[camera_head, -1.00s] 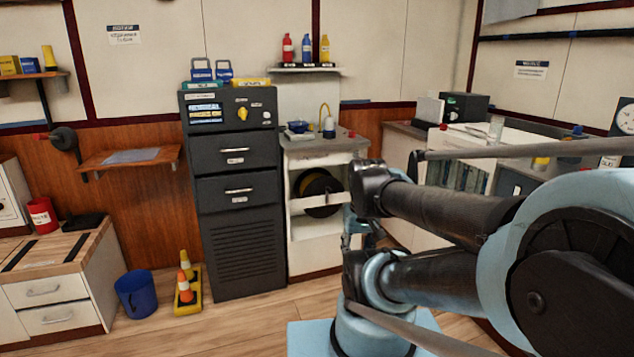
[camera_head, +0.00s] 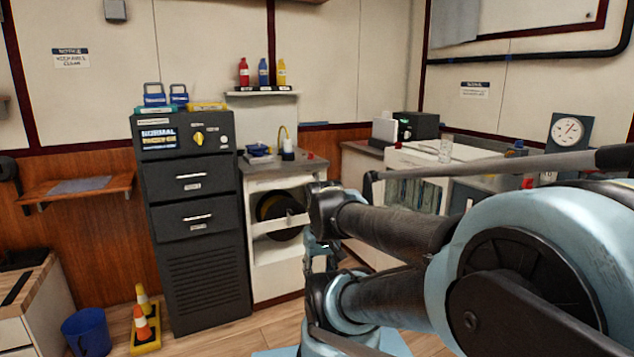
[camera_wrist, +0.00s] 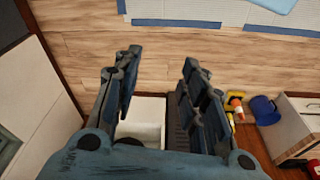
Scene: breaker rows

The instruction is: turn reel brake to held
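A dark reel (camera_head: 283,216) with a yellowish rim sits in the open upper bay of a white cabinet (camera_head: 277,286) in the head view. I cannot pick out a part that is clearly the reel brake. A dark panel cabinet (camera_head: 202,278) stands to its left, with a yellow knob (camera_head: 198,139) near the top.
A blue bucket (camera_head: 87,332) and orange-yellow cones (camera_head: 145,325) stand on the floor at left. A wooden wall shelf (camera_head: 80,187) juts out left of the dark cabinet. A counter with a gauge (camera_head: 568,131) runs along the right.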

